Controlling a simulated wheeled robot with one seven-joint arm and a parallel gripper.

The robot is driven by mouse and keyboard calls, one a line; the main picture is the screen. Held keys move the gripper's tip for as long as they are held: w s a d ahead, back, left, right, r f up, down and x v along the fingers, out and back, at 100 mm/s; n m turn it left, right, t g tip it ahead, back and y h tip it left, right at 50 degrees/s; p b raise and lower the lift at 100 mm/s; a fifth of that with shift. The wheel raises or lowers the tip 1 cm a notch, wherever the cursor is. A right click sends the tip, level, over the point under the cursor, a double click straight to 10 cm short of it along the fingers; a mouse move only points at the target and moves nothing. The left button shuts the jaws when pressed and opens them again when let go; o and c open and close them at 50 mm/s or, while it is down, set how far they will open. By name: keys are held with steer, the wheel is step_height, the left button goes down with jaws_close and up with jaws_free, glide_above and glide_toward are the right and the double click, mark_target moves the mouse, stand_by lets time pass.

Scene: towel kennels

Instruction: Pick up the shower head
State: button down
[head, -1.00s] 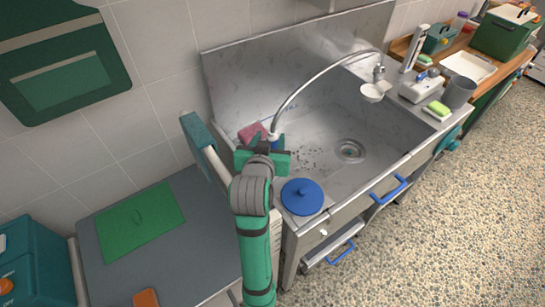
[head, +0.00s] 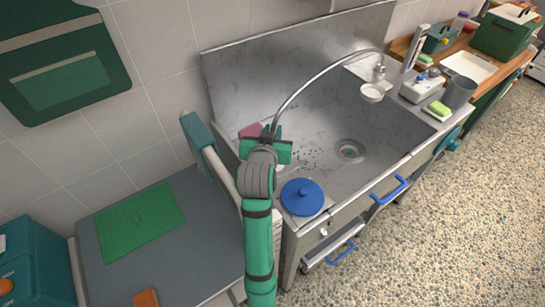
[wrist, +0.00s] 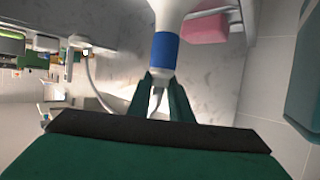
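The shower head (wrist: 165,52) is white with a blue band and fills the top middle of the wrist view, cut off by the upper edge. In the head view, its grey hose (head: 310,84) arches from the back of the sink down to my gripper (head: 270,142), which largely hides the shower head. In the wrist view, the two green fingers of my gripper (wrist: 162,80) flank the lower end of the handle, just below the blue band, with a narrow gap between them. I cannot tell whether they press on it.
The steel sink (head: 325,110) lies around the gripper. A pink sponge (head: 250,130) is close behind it. A blue lid (head: 302,196) sits on the sink's front left corner. A teal-ended upright panel (head: 198,131) stands left of the arm. The basin right of the gripper is largely free.

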steer(key=shift+f, duration=0.45)
